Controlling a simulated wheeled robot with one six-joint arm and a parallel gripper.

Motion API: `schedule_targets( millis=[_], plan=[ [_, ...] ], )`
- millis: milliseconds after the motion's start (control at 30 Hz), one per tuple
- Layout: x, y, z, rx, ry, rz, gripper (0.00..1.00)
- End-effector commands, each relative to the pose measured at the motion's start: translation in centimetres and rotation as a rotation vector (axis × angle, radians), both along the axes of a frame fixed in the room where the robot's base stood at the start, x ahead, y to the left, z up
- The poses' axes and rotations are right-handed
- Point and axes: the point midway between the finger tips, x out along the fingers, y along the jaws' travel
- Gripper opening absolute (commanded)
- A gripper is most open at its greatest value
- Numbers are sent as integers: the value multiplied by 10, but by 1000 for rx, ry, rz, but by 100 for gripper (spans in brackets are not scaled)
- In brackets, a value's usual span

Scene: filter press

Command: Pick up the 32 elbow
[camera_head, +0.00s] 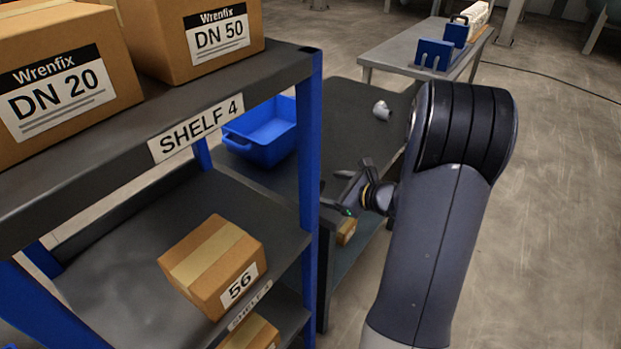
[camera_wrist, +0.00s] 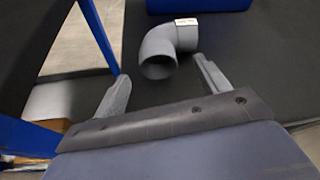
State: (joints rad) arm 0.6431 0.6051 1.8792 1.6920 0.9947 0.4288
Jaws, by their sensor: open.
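A grey pipe elbow (camera_wrist: 160,50) with a small white label on its far end lies on the dark tabletop in the wrist view. The label is too small to read. One round opening faces me. My gripper (camera_wrist: 163,70) is open, its two fingers either side of the elbow's near end in the picture, with nothing held. In the head view, a grey elbow (camera_head: 381,110) lies on the dark table; I cannot tell whether it is the same one. My gripper (camera_head: 346,188) is in front of it, near the shelf post, fingers toward the left.
A blue bin (camera_head: 262,135) stands on the dark table (camera_head: 345,105); its edge also shows in the wrist view (camera_wrist: 200,5). A blue shelf post (camera_head: 310,150) stands close left of my gripper. Labelled boxes fill parts of the shelf. A grey table (camera_head: 395,48) holds blue stands behind.

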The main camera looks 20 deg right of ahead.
Motion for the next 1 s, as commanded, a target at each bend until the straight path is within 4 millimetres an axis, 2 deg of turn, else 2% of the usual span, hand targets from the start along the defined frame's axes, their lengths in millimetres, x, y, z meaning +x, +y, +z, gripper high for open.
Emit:
schedule_targets(
  millis=[100, 300, 567, 1000],
  plan=[
    [14, 12, -8, 1, 2, 5, 71],
    [32, 21, -15, 0, 1, 3, 71],
    [34, 21, -16, -1, 0, 1, 71],
    [34, 21, -16, 0, 0, 1, 35]
  ],
)
